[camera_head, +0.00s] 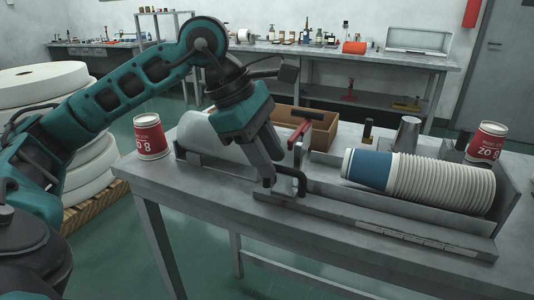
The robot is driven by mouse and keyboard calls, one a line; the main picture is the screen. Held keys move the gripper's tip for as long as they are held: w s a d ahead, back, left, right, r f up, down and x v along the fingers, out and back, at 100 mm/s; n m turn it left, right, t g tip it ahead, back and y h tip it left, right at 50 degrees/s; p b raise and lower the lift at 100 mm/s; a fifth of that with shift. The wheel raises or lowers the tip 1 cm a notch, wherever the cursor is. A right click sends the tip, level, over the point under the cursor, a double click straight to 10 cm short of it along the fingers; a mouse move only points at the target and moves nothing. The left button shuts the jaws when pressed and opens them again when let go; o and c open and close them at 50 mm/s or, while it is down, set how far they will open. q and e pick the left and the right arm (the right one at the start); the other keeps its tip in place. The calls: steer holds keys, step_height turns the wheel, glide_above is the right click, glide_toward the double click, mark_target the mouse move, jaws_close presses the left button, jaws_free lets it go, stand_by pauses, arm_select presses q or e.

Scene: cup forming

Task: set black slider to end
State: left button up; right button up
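My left gripper (269,180) points down at the left end of the metal rail fixture (390,222) on the table. Its fingertips are beside a black bent handle (298,180), which looks like the black slider's handle. I cannot tell whether the fingers touch it or how far apart they are. The gripper and wrist hide part of the fixture behind them. A stack of paper cups (440,182) lies on its side along the fixture, to the right of the handle, with a blue cup (368,169) at its left end. My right gripper is not in view.
A red lever (299,132) stands behind the handle. A cardboard box (323,130) and a metal cup (407,133) are behind the fixture. The front table strip is clear.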

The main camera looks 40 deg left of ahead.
arm_select(q)
steer(key=shift+o, duration=0.6)
steer(key=p+v, duration=0.2)
steer(key=v, duration=1.1)
steer(key=shift+p, duration=0.35)
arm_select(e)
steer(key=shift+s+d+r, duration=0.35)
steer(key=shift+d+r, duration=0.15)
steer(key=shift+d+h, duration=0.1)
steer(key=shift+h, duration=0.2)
